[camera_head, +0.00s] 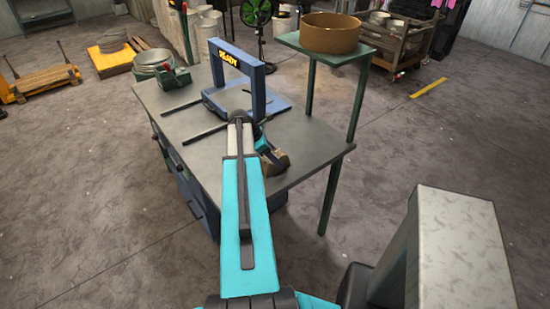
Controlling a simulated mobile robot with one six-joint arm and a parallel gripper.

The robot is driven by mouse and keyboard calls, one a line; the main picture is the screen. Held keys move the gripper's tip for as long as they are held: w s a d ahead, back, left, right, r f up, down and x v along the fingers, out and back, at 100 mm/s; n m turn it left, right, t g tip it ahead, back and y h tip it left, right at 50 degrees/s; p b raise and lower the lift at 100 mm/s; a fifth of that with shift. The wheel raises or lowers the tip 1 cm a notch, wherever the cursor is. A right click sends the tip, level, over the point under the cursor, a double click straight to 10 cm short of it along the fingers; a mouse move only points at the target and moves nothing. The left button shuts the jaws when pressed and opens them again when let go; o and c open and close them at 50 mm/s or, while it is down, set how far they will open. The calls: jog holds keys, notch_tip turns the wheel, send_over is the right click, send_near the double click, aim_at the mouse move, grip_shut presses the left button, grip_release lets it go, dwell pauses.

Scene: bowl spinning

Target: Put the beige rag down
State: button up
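My gripper (269,152) is at the end of my turquoise arm, over the front right part of the grey workbench (215,178). A small, bunched brown-beige cloth, the beige rag (275,163), is at its fingertips, and the gripper looks shut on it. The fingers are small and partly hidden by the wrist and the rag. The rag is at or just above the bench top near its right edge; I cannot tell whether it touches.
A blue frame marked READY (238,62) stands on the bench behind my wrist. A brown bowl (330,33) sits on a raised green stand (350,57) at the right. A green-and-red tool (174,78) lies at the back left. The bench's left front is clear.

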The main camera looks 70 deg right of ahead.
jog(key=shift+r, duration=0.1)
jog(key=b+v, duration=0.3)
jog(key=v, duration=0.9)
jog(key=shift+b, duration=0.3)
dwell(0.9)
